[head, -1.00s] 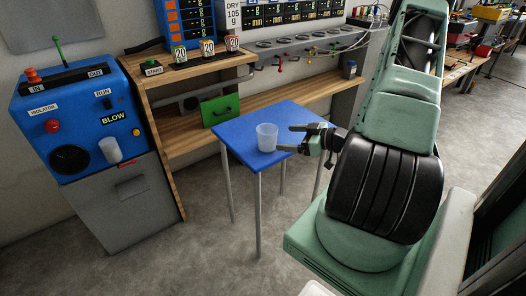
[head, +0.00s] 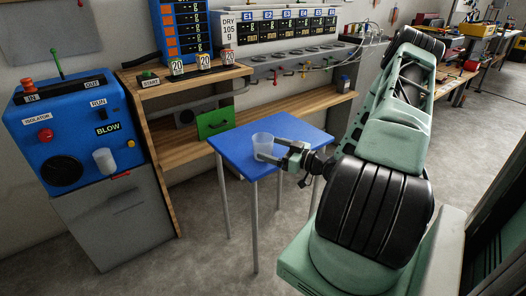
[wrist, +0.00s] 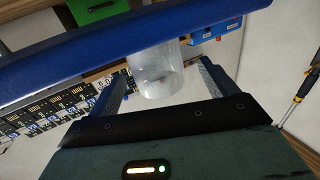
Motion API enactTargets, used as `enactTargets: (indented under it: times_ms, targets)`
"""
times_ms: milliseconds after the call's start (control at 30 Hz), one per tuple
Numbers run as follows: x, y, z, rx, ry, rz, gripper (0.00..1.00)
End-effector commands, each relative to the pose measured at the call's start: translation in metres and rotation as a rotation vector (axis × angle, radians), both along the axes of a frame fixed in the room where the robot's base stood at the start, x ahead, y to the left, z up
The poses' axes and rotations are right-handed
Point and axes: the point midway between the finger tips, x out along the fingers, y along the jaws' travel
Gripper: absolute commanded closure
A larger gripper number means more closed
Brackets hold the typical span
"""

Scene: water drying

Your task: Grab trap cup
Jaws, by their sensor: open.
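A clear, whitish cup (head: 261,142) stands on the small blue table (head: 236,157), near its middle. My gripper (head: 267,148) is open, with its fingertips at the cup's near side, one finger toward each side of it. In the wrist view the cup (wrist: 155,78) sits between the two spread fingers, with a gap visible on the right; contact on the left I cannot tell. A second whitish cup (head: 104,161) is at the front of the blue machine, far from my gripper. The pictures do not show which one is called the trap cup.
A blue machine marked BLOW (head: 68,140) stands at the left. Behind the table is a wooden bench (head: 190,150) with a green panel (head: 215,121) and a START button box (head: 149,82). Number displays (head: 290,27) hang on the wall. Grey floor is open around the table.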

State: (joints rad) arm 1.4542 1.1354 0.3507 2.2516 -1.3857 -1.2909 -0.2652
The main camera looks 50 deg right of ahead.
Motion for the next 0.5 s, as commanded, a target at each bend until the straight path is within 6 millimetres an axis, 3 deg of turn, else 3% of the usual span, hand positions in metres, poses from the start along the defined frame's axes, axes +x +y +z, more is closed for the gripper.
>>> enactTargets:
  times_ms: [233, 500]
  targets:
    - [0.018, 0.002, -0.002, -0.001, 0.0, 0.001, 0.15]
    - [0.055, 0.005, -0.004, 0.0, 0.0, 0.001, 0.15]
